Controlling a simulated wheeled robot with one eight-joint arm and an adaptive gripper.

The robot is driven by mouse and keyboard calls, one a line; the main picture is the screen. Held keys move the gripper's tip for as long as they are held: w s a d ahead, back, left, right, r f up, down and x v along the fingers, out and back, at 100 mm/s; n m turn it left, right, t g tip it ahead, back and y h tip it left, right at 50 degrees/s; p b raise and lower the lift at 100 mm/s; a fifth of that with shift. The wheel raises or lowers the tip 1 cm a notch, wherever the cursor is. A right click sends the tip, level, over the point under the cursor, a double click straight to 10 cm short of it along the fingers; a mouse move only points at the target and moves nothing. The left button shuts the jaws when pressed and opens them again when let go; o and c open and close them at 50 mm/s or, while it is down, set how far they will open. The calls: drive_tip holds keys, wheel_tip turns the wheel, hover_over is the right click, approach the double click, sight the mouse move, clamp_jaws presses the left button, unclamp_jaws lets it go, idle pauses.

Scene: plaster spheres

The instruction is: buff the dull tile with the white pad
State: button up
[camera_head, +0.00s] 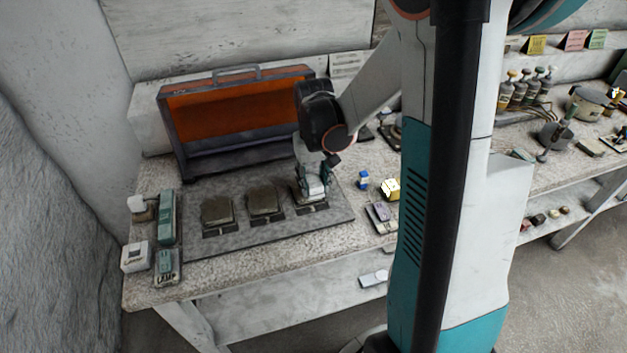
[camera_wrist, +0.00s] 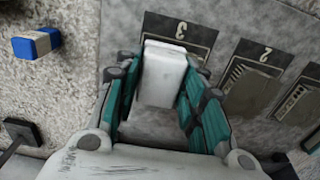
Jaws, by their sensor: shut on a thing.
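My gripper (camera_head: 314,184) is over the rightmost of three dark tiles on a grey board (camera_head: 215,245). In the wrist view, my gripper (camera_wrist: 160,68) has its teal fingers shut on the white pad (camera_wrist: 163,75). The pad lies over the place marked 3 and hides most of the tile there; I cannot tell whether it touches. The rightmost tile (camera_head: 296,188) shows only partly beside my gripper. The middle tile (camera_head: 264,201) and left tile (camera_head: 217,211) are uncovered. The tile marked 2 (camera_wrist: 246,92) looks scuffed. Which tile is dull is unclear.
An open orange case (camera_head: 235,105) stands behind the board. A blue and white block (camera_wrist: 37,44) lies beside the board, with a yellow block (camera_head: 390,188) further right. A teal tool (camera_head: 166,218) and a white box (camera_head: 135,257) stand left of the board.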

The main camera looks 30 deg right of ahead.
drive_tip(key=shift+w+d, duration=0.25)
drive_tip(key=shift+w, duration=0.6)
drive_tip(key=shift+s+a, duration=0.3)
drive_tip(key=shift+s, duration=0.6)
drive_tip(key=shift+s+a, duration=0.25)
drive_tip(key=shift+s, duration=0.6)
idle(0.6)
drive_tip(key=shift+r, duration=0.1)
drive_tip(key=shift+w+d+r+p, duration=0.3)
drive_tip(key=shift+w+r, duration=0.35)
drive_tip(key=shift+w, duration=0.25)
drive_tip(key=shift+a, duration=0.1)
drive_tip(key=shift+w+a+f, duration=0.1)
drive_tip(key=shift+w+a, duration=0.15)
drive_tip(key=shift+a, duration=0.5)
drive_tip(key=shift+w+a+f, duration=0.1)
drive_tip(key=shift+w+a, duration=0.1)
drive_tip(key=shift+a, duration=0.5)
